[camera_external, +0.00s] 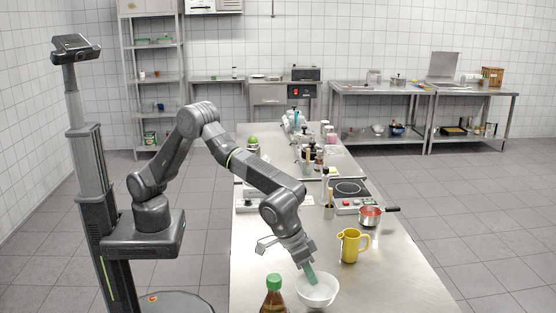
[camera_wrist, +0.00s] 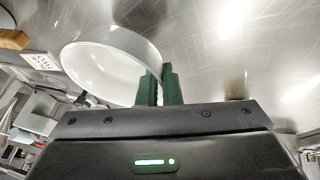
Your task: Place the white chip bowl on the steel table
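The white chip bowl (camera_external: 318,293) is at the front of the steel table (camera_external: 400,285) in the external view. It also shows at the upper left of the wrist view (camera_wrist: 100,62). My gripper (camera_external: 311,274) points down at the bowl, with one green finger reaching inside it. In the wrist view my gripper (camera_wrist: 160,84) has its two green fingers close together, with the bowl's right wall between them. It looks shut on the rim. I cannot tell whether the bowl's base touches the tabletop.
A bottle with a green cap (camera_external: 273,296) stands close left of the bowl. A yellow jug (camera_external: 351,246) stands behind it to the right, with a pot (camera_external: 371,216) and a hotplate (camera_external: 350,189) farther back. The table's front right is clear.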

